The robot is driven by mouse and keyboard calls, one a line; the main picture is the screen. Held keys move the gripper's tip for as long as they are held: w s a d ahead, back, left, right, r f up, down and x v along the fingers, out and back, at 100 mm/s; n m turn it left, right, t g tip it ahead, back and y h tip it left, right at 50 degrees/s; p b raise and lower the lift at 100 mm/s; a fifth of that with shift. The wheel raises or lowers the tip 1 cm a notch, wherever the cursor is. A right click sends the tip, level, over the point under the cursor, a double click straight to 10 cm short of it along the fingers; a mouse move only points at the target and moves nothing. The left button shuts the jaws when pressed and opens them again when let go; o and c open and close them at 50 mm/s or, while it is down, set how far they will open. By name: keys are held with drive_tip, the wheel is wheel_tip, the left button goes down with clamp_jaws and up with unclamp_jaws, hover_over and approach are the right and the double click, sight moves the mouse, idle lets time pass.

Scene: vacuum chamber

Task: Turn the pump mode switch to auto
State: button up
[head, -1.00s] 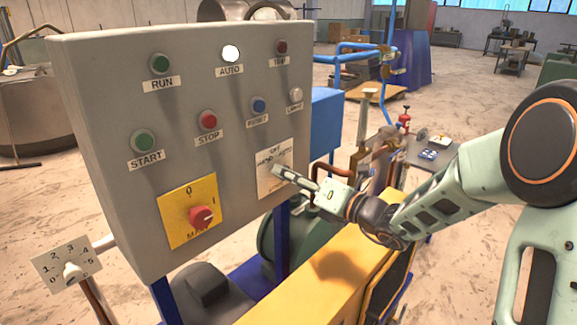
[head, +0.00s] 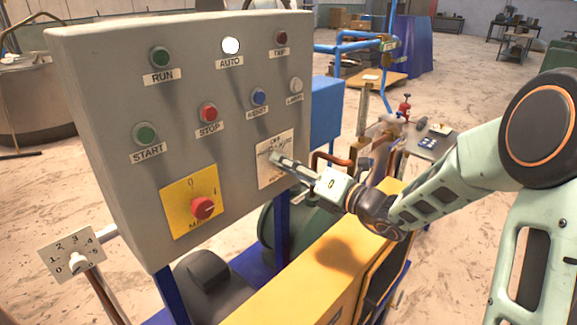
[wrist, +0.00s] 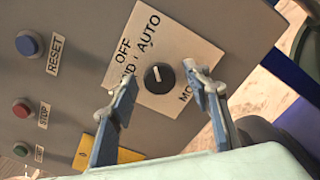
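The pump mode switch (wrist: 158,78) is a round black knob with a white pointer line on a pale plate (head: 266,175) marked OFF, HAND and AUTO. In the wrist view its pointer line points up the picture, roughly toward the word AUTO. My gripper (wrist: 166,92) is open, with its two fingers apart on either side of the knob in the picture and nothing held. In the head view my gripper (head: 276,158) is in front of the plate and hides the knob. Whether a fingertip touches the plate I cannot tell. The AUTO lamp (head: 231,46) is lit white.
The grey panel (head: 110,90) also carries a yellow plate with a red rotary switch (head: 203,208), a blue RESET button (head: 258,97), a red STOP button (head: 209,112) and a green START button (head: 145,134). A yellow machine housing (head: 330,270) lies below my arm.

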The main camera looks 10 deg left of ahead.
drive_tip(key=shift+d, duration=0.1)
drive_tip(key=v, duration=1.2)
